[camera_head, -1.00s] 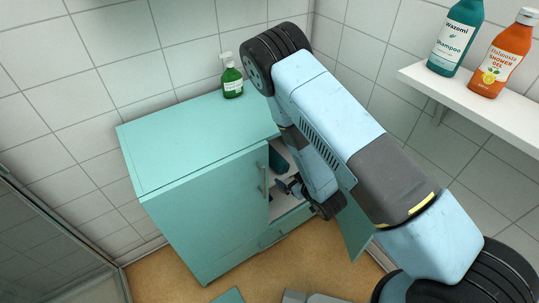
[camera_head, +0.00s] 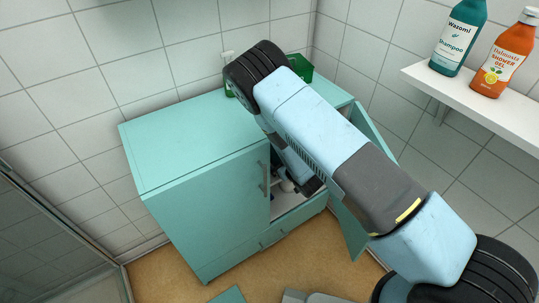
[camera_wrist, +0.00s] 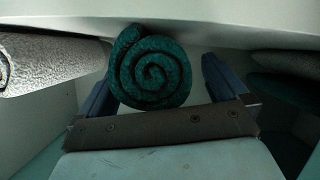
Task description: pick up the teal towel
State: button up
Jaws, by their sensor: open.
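The teal towel (camera_wrist: 150,68) is rolled up, with its spiral end facing the wrist camera. My gripper (camera_wrist: 162,62) is open, with one blue finger on each side of the roll. The left finger is close to the towel; a gap shows at the right finger. I cannot tell whether either touches it. In the head view my arm reaches into the open cabinet and hides the towel and most of the gripper.
A grey-white rolled towel (camera_wrist: 50,65) lies left of the gripper, and dark towels (camera_wrist: 285,85) lie right. The teal cabinet (camera_head: 190,145) has its right door (camera_head: 349,230) open. A green box (camera_head: 300,67) stands on top. A shelf (camera_head: 470,95) holds a shampoo bottle (camera_head: 458,38) and shower gel (camera_head: 506,52).

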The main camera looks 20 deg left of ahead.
jog(key=shift+w+a+f, duration=0.15)
jog(key=shift+w+a, duration=0.15)
jog(key=c, duration=1.1)
jog(key=shift+d, duration=0.1)
